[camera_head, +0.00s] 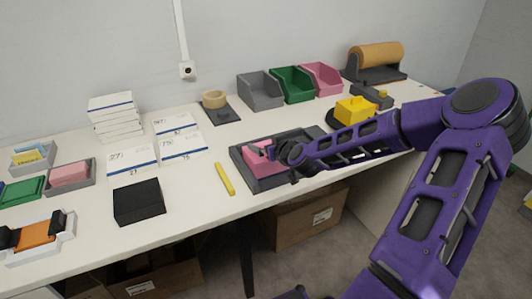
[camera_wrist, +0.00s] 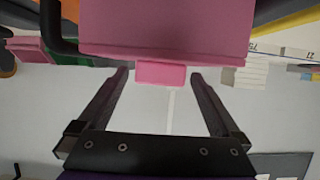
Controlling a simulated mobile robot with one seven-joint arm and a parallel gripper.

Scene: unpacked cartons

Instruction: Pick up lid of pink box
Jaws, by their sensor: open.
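The pink box (camera_head: 258,160) sits in a dark grey tray (camera_head: 243,168) near the table's front edge. In the wrist view the pink box (camera_wrist: 165,28) fills the upper middle, with a ridge along its near edge and a small pink tab (camera_wrist: 160,77) jutting from it. I cannot tell clearly where the lid meets the body. My gripper (camera_wrist: 160,72) is open, its two fingertips on either side of the tab with gaps showing. In the head view my gripper (camera_head: 278,152) is at the right side of the pink box and partly hides it.
A yellow marker (camera_head: 225,179) and a black box (camera_head: 138,201) lie left of the tray. Grey (camera_head: 260,88), green (camera_head: 293,83) and pink bins (camera_head: 322,78) stand behind. A yellow block (camera_head: 355,109) is behind my arm. White cartons (camera_head: 132,160) lie at the left.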

